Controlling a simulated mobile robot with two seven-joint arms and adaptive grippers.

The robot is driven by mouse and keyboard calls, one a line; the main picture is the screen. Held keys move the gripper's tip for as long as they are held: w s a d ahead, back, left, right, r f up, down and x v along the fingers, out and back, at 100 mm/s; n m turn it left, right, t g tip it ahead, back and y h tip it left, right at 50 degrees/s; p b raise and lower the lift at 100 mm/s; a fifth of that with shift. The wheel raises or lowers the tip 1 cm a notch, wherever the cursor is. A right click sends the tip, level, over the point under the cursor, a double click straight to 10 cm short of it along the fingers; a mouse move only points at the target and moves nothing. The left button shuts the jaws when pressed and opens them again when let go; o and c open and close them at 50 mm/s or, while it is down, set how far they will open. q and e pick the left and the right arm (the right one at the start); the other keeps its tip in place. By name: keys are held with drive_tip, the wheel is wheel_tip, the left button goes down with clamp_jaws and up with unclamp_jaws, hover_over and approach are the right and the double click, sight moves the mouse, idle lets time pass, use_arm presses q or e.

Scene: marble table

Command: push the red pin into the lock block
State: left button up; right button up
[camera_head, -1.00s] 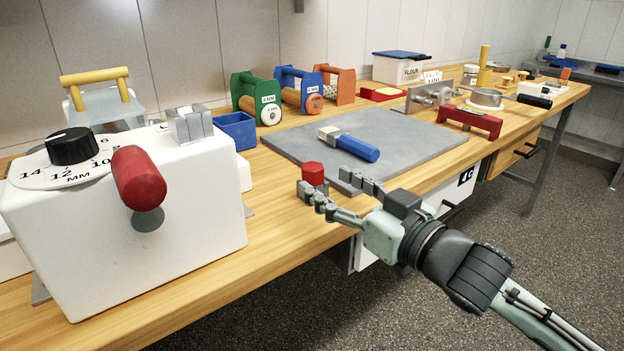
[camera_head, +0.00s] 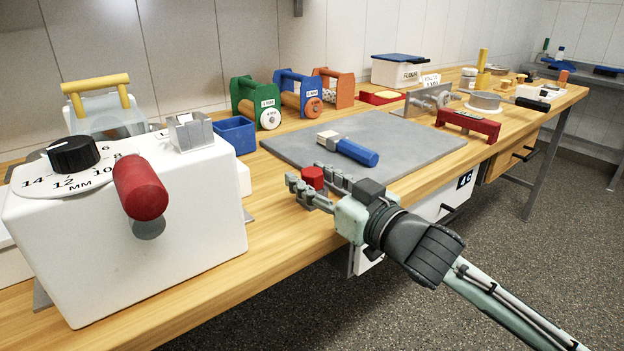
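A red cylinder (camera_head: 140,187) sticks out of the front of a white block (camera_head: 190,235) at the left, with a dark round patch below its end. A small red piece (camera_head: 312,178) is near the table's front edge. I cannot tell for certain which of the two is the red pin, or whether the white block is the lock block. My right gripper (camera_head: 308,183) is open, with its fingers on either side of the small red piece. The lower part of this piece is hidden by the near finger, and contact is unclear. My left gripper is not in view.
A numbered dial with a black knob (camera_head: 73,153) and a metal piece (camera_head: 190,131) are on the white block. A blue-handled tool (camera_head: 355,151) lies on the grey slab (camera_head: 415,142). A blue bin (camera_head: 236,132) stands behind. The wooden table front left of my gripper is clear.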

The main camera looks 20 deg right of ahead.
sight(312, 171)
drive_tip(key=c, duration=0.7)
drive_tip(key=shift+r, duration=0.1)
drive_tip(key=shift+c, duration=0.4)
drive_tip(key=shift+r, duration=0.4)
wheel_tip(312, 171, up, 8)
drive_tip(key=shift+r+p, duration=0.25)
drive_tip(key=shift+p, duration=0.3)
drive_tip(key=shift+r, duration=0.3)
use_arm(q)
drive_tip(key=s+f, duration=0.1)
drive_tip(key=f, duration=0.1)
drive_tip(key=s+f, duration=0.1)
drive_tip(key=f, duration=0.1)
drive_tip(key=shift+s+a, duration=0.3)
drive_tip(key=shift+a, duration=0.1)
